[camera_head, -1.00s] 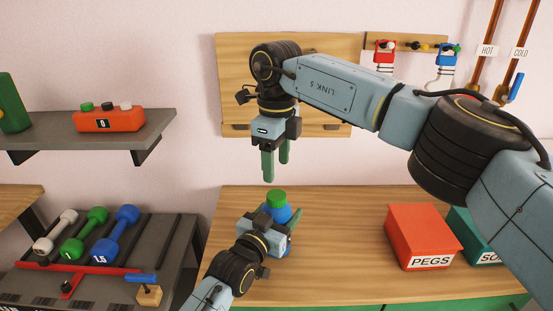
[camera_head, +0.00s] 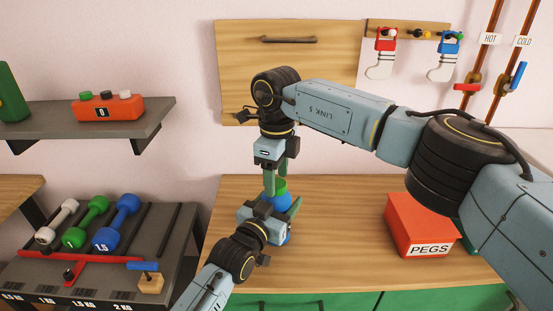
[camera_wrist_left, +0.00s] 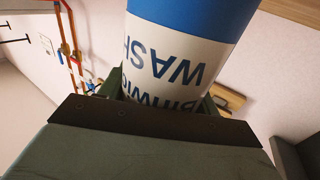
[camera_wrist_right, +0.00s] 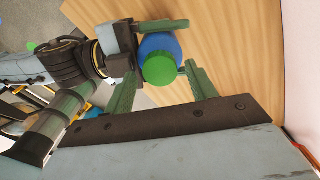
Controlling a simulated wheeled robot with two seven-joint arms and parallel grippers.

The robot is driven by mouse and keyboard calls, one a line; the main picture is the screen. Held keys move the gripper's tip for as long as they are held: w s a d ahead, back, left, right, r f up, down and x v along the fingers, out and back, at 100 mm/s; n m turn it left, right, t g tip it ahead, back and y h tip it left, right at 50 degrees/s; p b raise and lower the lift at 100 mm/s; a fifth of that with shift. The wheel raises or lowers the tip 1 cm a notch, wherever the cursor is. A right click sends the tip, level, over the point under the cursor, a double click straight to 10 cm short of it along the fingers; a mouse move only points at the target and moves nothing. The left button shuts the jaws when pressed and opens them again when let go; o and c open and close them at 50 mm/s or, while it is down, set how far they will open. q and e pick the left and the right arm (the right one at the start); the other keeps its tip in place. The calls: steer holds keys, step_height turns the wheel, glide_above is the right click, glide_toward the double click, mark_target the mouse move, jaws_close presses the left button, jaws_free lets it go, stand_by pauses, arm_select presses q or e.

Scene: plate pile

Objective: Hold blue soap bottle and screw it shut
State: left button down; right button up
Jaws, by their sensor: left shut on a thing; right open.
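The blue soap bottle (camera_head: 268,207) with its green cap (camera_head: 280,184) stands on the wooden counter. My left gripper (camera_head: 290,212) is shut around the bottle's body from the side. The left wrist view shows the bottle's white label (camera_wrist_left: 170,68) between the fingers. My right gripper (camera_head: 275,178) comes from above with fingers pointing down. In the right wrist view its open fingers (camera_wrist_right: 163,90) lie on either side of the green cap (camera_wrist_right: 160,70), with visible gaps. The bottle's lower part is largely hidden by my left gripper in the head view.
A red PEGS box (camera_head: 412,226) stands to the right on the wooden counter (camera_head: 340,250), partly behind my right arm. A dumbbell rack (camera_head: 150,225) is at left, with a shelf (camera_head: 100,125) above it. Counter between bottle and box is clear.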

steer(key=shift+f, duration=0.65)
steer(key=c, duration=1)
steer(key=o, duration=1.2)
steer(key=shift+c, duration=0.2)
steer(key=shift+r, duration=0.1)
step_height(320, 180, up, 12)
